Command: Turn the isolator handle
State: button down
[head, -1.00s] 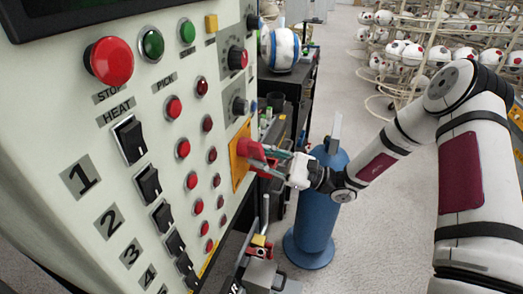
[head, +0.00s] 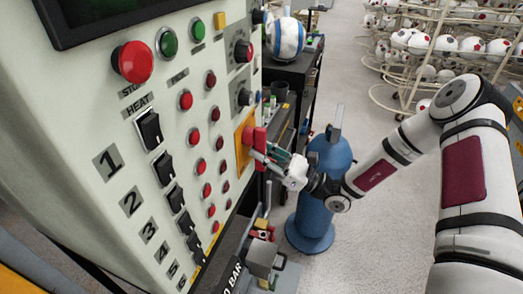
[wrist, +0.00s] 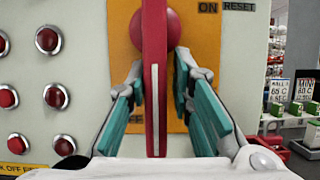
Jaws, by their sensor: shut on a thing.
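The red isolator handle (head: 260,140) is on a yellow plate (head: 240,146) at the right side of the control panel. In the wrist view the handle (wrist: 154,85) stands upright, in front of a round red hub. "ON" shows at the plate's upper right, and "OFF" at its lower left is partly hidden by a finger. My gripper (head: 266,156) reaches the handle from the right. Its teal-padded fingers (wrist: 157,90) are on either side of the handle and shut on it.
The panel carries a red stop button (head: 132,62), black rocker switches (head: 150,130), red lamps and knobs (head: 243,51). A blue cylinder (head: 318,195) stands close behind my wrist. A metal fixture (head: 262,258) sits below. Ball racks (head: 440,50) stand at the back right.

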jog(key=shift+s+a+f, duration=0.15)
jog(key=shift+s+f, duration=0.05)
jog(key=shift+s, duration=0.15)
jog(key=c, duration=1.6)
grip_release()
jog(key=shift+r, duration=0.1)
jog(key=shift+o, duration=0.2)
jog(key=v, duration=1.2)
jog(key=shift+w, duration=0.1)
